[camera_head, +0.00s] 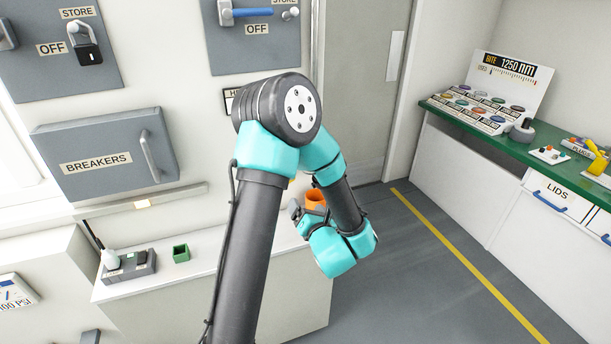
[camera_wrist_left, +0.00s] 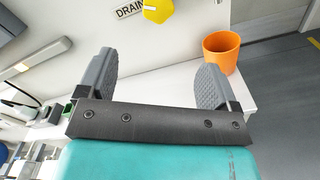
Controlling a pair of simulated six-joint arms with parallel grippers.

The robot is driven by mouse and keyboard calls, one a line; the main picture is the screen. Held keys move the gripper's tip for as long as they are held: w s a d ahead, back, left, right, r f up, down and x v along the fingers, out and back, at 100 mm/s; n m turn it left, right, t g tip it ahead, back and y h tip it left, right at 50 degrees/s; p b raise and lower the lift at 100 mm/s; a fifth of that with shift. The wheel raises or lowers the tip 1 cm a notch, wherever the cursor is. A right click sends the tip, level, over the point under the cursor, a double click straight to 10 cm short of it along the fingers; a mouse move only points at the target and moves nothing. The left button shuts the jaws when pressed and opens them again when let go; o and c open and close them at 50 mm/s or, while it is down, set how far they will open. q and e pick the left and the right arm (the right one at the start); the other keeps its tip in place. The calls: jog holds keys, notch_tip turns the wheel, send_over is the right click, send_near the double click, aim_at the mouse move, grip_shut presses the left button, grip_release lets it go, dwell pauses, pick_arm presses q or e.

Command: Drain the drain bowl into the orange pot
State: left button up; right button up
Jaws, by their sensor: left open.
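The orange pot (camera_wrist_left: 221,54) stands on the white bench in the left wrist view, just beyond and to the right of my gripper. In the head view the pot (camera_head: 314,198) is partly hidden by my left arm. My left gripper (camera_wrist_left: 156,84) is open and empty, with its fingers apart above the bench and clear of the pot. A sign reading "DRAIN" (camera_wrist_left: 130,10) and a yellow fitting (camera_wrist_left: 158,10) show at the top of the left wrist view. I cannot make out the drain bowl. My right gripper is not in view.
A grey device (camera_head: 130,267) and a green box (camera_head: 181,253) stand on the bench's left part. A grey breakers box (camera_head: 105,157) and lockout panels are on the wall. A green counter (camera_head: 520,150) with small parts runs along the right. The floor between is clear.

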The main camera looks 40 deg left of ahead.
pick_arm(q)
jog(key=shift+a+r, duration=0.1)
dwell(0.3)
jog(key=x, duration=1.7)
jog(key=shift+a, duration=0.15)
jog(key=shift+c, duration=0.2)
jog(key=c, duration=0.8)
jog(key=shift+c, duration=0.2)
